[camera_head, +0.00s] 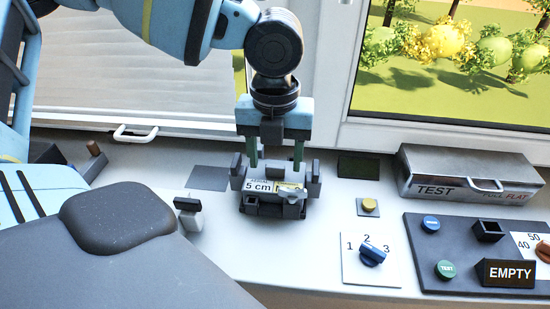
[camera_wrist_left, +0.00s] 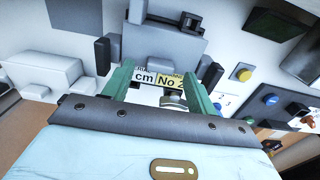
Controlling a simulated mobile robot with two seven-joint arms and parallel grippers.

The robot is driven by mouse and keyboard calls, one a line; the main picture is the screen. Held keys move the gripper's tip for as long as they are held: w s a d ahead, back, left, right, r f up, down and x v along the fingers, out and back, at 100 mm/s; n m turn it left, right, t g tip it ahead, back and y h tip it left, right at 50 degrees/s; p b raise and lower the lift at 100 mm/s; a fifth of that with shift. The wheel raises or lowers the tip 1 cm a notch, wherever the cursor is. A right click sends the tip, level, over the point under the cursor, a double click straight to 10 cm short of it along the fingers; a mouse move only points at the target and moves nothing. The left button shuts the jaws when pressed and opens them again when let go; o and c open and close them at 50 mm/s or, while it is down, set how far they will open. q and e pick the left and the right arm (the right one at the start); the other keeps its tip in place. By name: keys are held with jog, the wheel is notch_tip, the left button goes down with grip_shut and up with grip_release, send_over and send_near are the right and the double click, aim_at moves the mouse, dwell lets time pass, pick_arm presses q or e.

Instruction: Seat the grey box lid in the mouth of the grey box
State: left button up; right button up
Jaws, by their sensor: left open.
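A grey box-like assembly (camera_head: 262,186) with raised corner posts stands on the counter in the middle of the head view. It bears a "5 cm" label and a small silver knob. My left gripper (camera_head: 276,160) points down at its top from above, its two green fingers apart. In the left wrist view the left gripper (camera_wrist_left: 158,88) has the label and knob showing between its fingers, with a grey block (camera_wrist_left: 160,46) beyond them. I cannot tell lid from box here, nor whether the fingers touch anything. The box mouth is not clearly visible. My right gripper is not in view.
A metal case (camera_head: 465,172) marked TEST stands at the right. A dark control panel (camera_head: 462,252) with buttons lies in front of it. A blue rotary switch (camera_head: 372,253) and yellow button (camera_head: 368,204) are right of the assembly. A small black-topped switch (camera_head: 188,210) is close on its left.

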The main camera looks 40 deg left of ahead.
aim_at(275, 168)
pick_arm(q)
notch_tip(275, 168, up, 7)
jog(key=shift+f, duration=0.2)
jog(key=shift+f, duration=0.1)
dwell(0.8)
